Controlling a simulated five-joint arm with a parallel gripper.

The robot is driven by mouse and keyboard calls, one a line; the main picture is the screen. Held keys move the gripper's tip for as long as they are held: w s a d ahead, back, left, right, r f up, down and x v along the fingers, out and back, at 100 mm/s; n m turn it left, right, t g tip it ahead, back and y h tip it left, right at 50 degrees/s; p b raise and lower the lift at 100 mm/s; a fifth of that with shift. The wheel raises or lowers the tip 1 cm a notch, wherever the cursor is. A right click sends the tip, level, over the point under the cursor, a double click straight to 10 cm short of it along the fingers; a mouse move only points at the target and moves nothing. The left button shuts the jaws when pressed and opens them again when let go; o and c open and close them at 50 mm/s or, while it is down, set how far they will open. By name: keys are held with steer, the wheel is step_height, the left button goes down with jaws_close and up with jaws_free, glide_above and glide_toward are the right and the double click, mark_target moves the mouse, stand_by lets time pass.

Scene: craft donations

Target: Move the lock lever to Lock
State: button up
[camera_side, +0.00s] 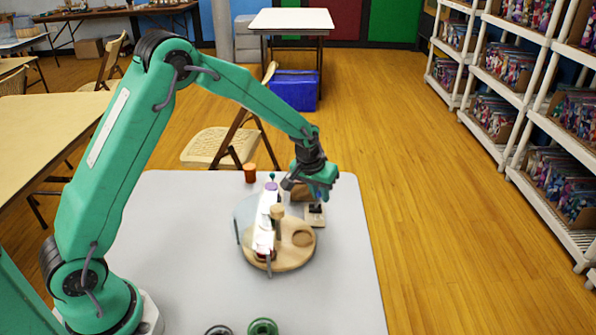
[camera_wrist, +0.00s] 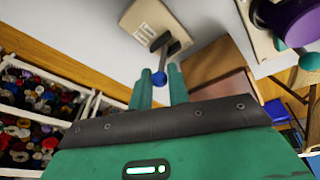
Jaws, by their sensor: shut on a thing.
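The lock lever is a dark lever with a blue knob (camera_wrist: 158,79) on a small beige base plate (camera_wrist: 143,20), seen in the wrist view. In the side view the base plate (camera_side: 316,219) sits on the grey table, at the right edge of the round wooden board. My gripper (camera_wrist: 160,84) is shut on the lever at its blue knob, one green finger on each side. In the side view my gripper (camera_side: 318,192) is above the plate and hides most of the lever. The lettering on the plate is too small to read.
The round wooden board (camera_side: 290,262) carries several items, including a purple-topped piece (camera_side: 271,187) and a wooden peg. An orange cup (camera_side: 250,173) stands behind it. A green ring (camera_side: 263,327) lies at the front edge. The table's (camera_side: 180,220) left part is clear.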

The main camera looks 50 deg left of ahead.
steer(key=shift+s+a+f, duration=0.15)
steer(key=shift+s+f, duration=0.15)
steer(key=shift+s, duration=0.15)
steer(key=shift+c, duration=0.2)
steer(key=shift+s+a, duration=0.2)
steer(key=shift+a, duration=0.05)
steer(key=shift+s+a, duration=0.15)
steer(key=shift+a, duration=0.1)
steer(key=shift+a+r, duration=0.15)
steer(key=shift+o, duration=0.4)
steer(key=shift+s+a+f, duration=0.2)
steer(key=shift+s+a, duration=0.2)
steer(key=o, duration=0.7)
steer(key=shift+d+r, duration=0.1)
